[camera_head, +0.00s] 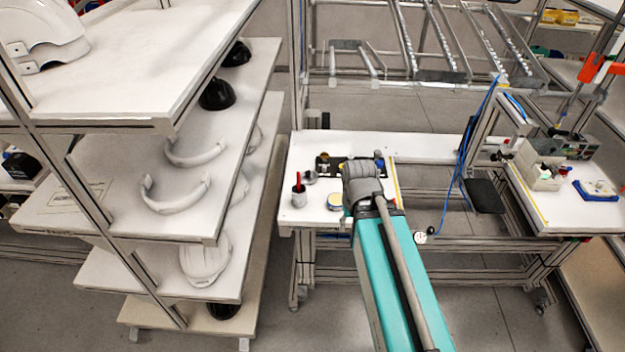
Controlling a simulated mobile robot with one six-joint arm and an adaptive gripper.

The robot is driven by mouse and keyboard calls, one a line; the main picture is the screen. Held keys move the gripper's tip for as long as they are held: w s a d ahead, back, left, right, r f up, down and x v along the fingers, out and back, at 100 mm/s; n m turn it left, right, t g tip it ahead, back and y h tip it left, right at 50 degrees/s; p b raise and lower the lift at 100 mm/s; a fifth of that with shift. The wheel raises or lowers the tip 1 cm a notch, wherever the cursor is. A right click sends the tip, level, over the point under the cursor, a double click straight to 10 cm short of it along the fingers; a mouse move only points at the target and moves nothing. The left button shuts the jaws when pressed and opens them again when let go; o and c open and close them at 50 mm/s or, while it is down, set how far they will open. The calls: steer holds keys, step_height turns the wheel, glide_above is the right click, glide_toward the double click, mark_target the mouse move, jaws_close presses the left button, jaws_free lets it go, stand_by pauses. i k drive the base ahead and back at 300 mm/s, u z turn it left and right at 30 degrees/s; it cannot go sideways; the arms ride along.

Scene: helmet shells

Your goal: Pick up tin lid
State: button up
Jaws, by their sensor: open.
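A small grey round piece (310,177), which looks like the tin lid, lies on the white worktable (300,212) towards its left side. A round tin with a pale yellow top and blue edge (334,201) sits nearer the front, partly hidden by my arm. I cannot tell for certain which round piece is the lid. My teal arm reaches over the table, and its grey wrist is just right of these pieces. My gripper's fingers are hidden behind the wrist, and I see nothing held.
A grey cup with a red-handled item (299,196) stands at the table's left. A black holder (326,164) lies behind the wrist. Shelves with helmet shells (206,258) stand close on the left. Blue cables (465,150) hang at the right. The table's back right is clear.

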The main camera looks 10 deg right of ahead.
mark_target(307, 177)
steer(key=k, duration=1.35)
steer(key=z, duration=0.25)
steer(key=i, duration=1.8)
steer(key=u, duration=0.55)
